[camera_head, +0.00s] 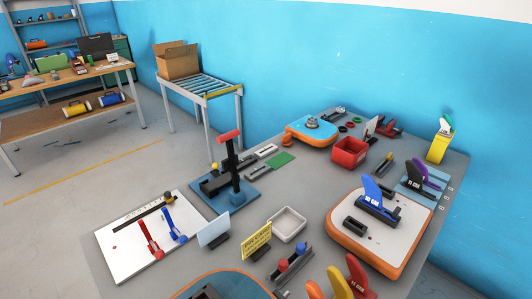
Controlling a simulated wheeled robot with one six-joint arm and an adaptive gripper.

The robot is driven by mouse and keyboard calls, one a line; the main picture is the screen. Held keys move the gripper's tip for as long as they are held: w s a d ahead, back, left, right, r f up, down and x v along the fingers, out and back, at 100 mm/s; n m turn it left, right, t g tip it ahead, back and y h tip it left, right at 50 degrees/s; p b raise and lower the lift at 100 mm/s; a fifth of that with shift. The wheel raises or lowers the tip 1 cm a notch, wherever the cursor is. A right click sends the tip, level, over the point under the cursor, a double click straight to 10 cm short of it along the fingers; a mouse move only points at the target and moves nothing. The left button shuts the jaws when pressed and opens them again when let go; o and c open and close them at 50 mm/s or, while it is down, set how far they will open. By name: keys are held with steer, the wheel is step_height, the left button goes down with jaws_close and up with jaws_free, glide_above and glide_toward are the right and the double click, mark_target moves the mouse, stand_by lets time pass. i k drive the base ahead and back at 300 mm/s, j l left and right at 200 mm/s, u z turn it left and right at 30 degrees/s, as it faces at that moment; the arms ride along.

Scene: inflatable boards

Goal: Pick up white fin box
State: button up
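A small, narrow white piece (265,151), which looks like the white fin box, lies on the grey table behind the green pad. A similar narrow piece, dark with a light middle (248,160), lies beside it to the left. At this size I cannot make out a slot in the white piece. Nothing covers it. My gripper is not in view.
A black press with a red handle (229,137) stands left of the pieces on a blue base. A green pad (282,159), red bin (349,152) and white tray (288,224) are nearby. Upright fins (355,276) stand at the front. A roller conveyor (205,84) stands behind.

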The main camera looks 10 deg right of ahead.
mark_target(262, 153)
steer(key=k+j+u, duration=0.1)
steer(key=k+u, duration=0.15)
steer(key=k, duration=0.4)
steer(key=u, duration=1.8)
steer(key=i+j+u, duration=0.1)
steer(key=i, duration=0.25)
steer(key=i+j+u, duration=0.1)
steer(key=i+j, duration=0.35)
steer(key=i, duration=0.25)
steer(key=i+z, duration=0.5)
steer(key=i+j+z, duration=0.15)
steer(key=i+z, duration=0.35)
steer(key=i, duration=0.15)
steer(key=i+l+z, duration=0.1)
steer(key=i, duration=0.75)
steer(key=i+z, duration=0.15)
steer(key=i, duration=0.75)
steer(key=i+z, duration=0.1)
steer(key=i, duration=0.75)
steer(key=i+j+z, duration=0.1)
steer(key=i, duration=0.8)
steer(key=i+l+z, duration=0.1)
steer(key=i+z, duration=0.3)
steer(key=i+j+z, duration=0.1)
steer(key=i+z, duration=0.3)
steer(key=i+j+z, duration=0.25)
steer(key=i+z, duration=0.2)
steer(key=i, duration=0.1)
